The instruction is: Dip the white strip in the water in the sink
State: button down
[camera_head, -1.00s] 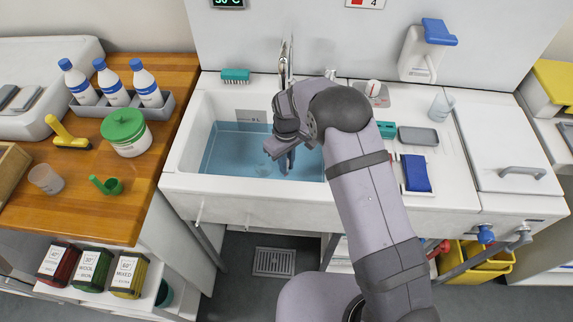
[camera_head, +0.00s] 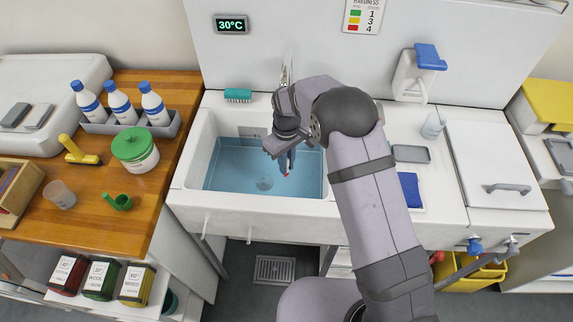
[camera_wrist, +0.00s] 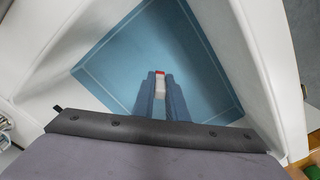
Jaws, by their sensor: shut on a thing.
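The white strip (camera_wrist: 160,86) with a red end shows between my fingertips in the wrist view. My gripper (camera_wrist: 160,96) is shut on it, with the red end pointing away from the jaws. In the head view my gripper (camera_head: 285,163) hangs over the right half of the sink (camera_head: 200,150), fingers down. The strip's red tip shows there as a small mark at the fingertips. Blue water (camera_head: 235,170) lies in the basin, and it also fills the middle of the wrist view (camera_wrist: 110,60). I cannot tell whether the strip touches the water.
A tap (camera_head: 285,80) stands behind the sink. A teal brush (camera_head: 238,95) lies on the back ledge. A wooden counter (camera_head: 95,210) with bottles and a green-lidded tub (camera_head: 135,150) is at left. A display (camera_head: 231,24) reads 30°C.

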jog(key=shift+r+p, duration=2.85)
jog(key=shift+r, duration=1.6)
